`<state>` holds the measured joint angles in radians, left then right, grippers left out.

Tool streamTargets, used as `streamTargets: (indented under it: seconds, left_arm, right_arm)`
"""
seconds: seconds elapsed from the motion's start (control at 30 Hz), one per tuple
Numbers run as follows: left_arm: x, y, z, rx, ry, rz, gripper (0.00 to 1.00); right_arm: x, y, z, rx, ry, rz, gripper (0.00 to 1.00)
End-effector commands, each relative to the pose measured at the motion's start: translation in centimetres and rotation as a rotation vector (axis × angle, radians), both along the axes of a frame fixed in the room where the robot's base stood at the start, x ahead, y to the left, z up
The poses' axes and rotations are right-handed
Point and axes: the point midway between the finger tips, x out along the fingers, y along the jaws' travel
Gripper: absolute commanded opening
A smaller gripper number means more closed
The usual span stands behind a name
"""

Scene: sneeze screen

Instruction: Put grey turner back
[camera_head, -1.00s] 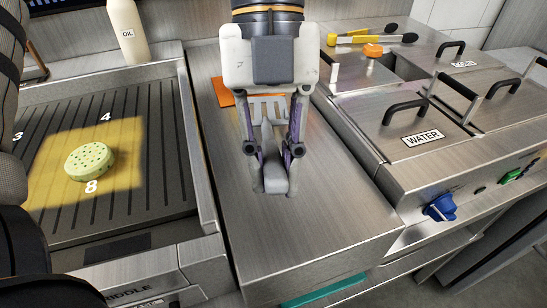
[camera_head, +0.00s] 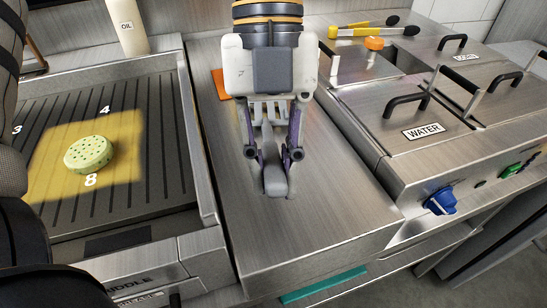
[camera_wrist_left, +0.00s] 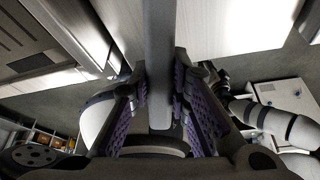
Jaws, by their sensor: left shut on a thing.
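My left gripper (camera_head: 272,176) points down and is shut on the turner's grey handle. In the left wrist view the handle (camera_wrist_left: 160,55) runs as a long grey bar between the purple-padded fingers (camera_wrist_left: 160,108). The gripper hides part of the turner, and I cannot tell whether it touches the counter. My right gripper is not in view.
An orange piece (camera_head: 220,84) lies behind the gripper on the counter (camera_head: 320,215). Left is the griddle (camera_head: 150,195) with a round green-flecked patty (camera_head: 90,154). Right is the lidded water unit (camera_head: 400,115), with yellow tongs (camera_head: 355,31) behind. The front of the counter is clear.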

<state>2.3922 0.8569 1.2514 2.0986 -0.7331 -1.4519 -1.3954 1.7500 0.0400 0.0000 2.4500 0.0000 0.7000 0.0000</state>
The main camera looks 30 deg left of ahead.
Motion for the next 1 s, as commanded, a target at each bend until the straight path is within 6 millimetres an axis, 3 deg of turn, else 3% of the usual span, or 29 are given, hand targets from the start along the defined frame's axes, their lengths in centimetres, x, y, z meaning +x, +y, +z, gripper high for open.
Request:
streamTargets:
  seconds: [0.67, 0.7, 0.8, 1.0]
  left_arm:
    - [0.0, 0.0, -1.2, 0.0, -0.001, 0.0, 0.0]
    - [0.0, 0.0, -1.2, 0.0, -0.001, 0.0, 0.21]
    - [0.0, 0.0, -1.2, 0.0, -0.001, 0.0, 0.4]
    - [0.0, 0.0, -1.2, 0.0, -0.001, 0.0, 0.4]
  right_arm:
    - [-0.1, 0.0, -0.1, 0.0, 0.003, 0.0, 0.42]
    - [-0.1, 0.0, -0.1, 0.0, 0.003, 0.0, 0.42]
    - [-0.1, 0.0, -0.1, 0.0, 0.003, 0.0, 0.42]
    - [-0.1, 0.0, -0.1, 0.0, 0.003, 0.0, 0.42]
